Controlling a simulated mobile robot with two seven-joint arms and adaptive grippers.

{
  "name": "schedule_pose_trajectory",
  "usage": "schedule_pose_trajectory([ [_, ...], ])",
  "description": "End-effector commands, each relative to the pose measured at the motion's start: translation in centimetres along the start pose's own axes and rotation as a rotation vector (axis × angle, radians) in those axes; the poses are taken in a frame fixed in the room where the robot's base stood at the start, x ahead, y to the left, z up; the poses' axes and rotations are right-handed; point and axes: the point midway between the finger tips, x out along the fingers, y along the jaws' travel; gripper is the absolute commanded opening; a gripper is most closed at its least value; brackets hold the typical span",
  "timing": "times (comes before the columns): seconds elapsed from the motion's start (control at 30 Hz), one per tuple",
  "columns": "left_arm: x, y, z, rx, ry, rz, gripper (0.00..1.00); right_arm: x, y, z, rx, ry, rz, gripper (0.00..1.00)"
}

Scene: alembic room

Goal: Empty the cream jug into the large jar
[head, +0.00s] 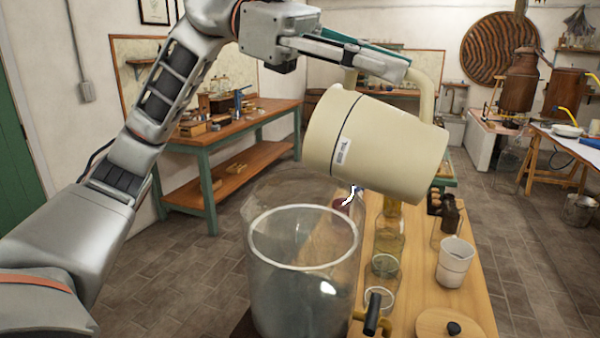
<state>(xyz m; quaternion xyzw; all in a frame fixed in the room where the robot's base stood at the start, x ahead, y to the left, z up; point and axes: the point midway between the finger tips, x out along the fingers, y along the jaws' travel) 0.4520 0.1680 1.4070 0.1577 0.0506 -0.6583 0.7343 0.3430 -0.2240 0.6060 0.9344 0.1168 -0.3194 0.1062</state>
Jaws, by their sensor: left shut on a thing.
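The cream jug (375,145) is held in the air, tilted well over on its side, with a small label and a dark line around it. My left gripper (378,66) is shut on its handle, above the jug body. The large jar (305,285) is clear glass and stands below and to the left of the jug, on the wooden table. The jug's left end is above the jar's right part. The inside of the jug is hidden, and I see no clear stream from it. A small white streak (350,196) shows below the jug; I cannot tell what it is.
A black-handled tap (372,314) is beside the jar. Right of it are glass vessels (385,265), a white beaker (455,262), a brown bottle (450,215) and a round wooden lid (448,325). A green-legged workbench (225,130) stands behind, with open floor around.

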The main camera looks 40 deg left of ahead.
Motion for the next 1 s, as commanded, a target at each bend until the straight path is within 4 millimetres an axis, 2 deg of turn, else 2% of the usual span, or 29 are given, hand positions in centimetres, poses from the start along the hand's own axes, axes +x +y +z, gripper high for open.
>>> schedule_pose_trajectory([
  [0.17,0.4,0.0,0.0,0.000,0.024,-0.005,0.00,-0.4,0.2,-1.0,0.001,0.008,0.002,0.40],
  [0.4,1.8,-0.1,-0.1,0.002,0.119,-0.022,0.00,-2.1,0.8,-4.0,0.000,0.023,0.006,0.40],
  [0.67,2.9,-0.2,-0.9,0.000,0.176,-0.032,0.00,-2.8,1.0,-5.0,-0.001,0.025,0.006,0.40],
  [0.9,5.5,-0.2,-1.2,0.001,0.279,-0.051,0.00,-4.7,1.3,-7.4,0.000,0.025,0.006,0.40],
  [1.0,6.1,-0.2,-1.6,0.001,0.307,-0.053,0.00,-4.9,1.4,-7.7,0.000,0.025,0.006,0.40],
])
